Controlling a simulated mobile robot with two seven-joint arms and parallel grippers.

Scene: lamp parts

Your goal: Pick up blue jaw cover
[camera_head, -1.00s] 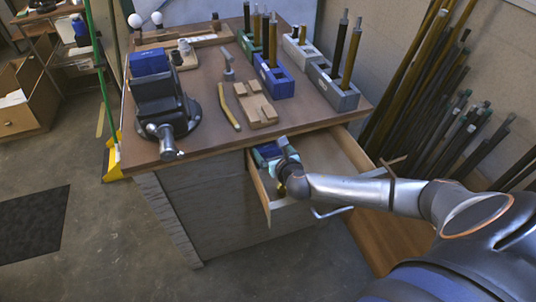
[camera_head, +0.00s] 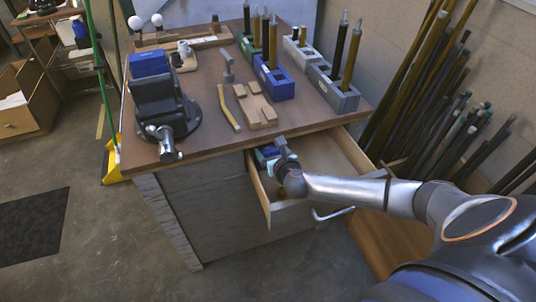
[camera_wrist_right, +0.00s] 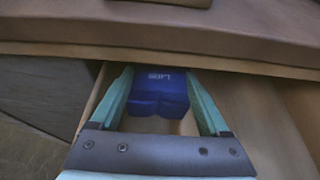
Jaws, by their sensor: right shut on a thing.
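A blue jaw cover (camera_wrist_right: 158,92) with pale lettering sits between the two teal fingers of my right gripper (camera_wrist_right: 159,80) in the right wrist view. The fingers are shut on its two sides. In the head view my right gripper (camera_head: 277,155) reaches down into the open drawer (camera_head: 325,160), and a bit of the blue cover (camera_head: 267,152) shows beside it. Its underside is hidden, so I cannot tell whether it touches the drawer floor. Another blue piece (camera_head: 150,63) sits on top of the black vise (camera_head: 163,105) on the bench. My left gripper is not in view.
The bench top (camera_head: 205,105) overhangs the drawer's back. The drawer's front wall (camera_head: 290,212) and left wall (camera_head: 258,185) are close to my gripper. Wooden blocks (camera_head: 255,105) and holders with upright rods stand on the bench. Rods lean at the right wall.

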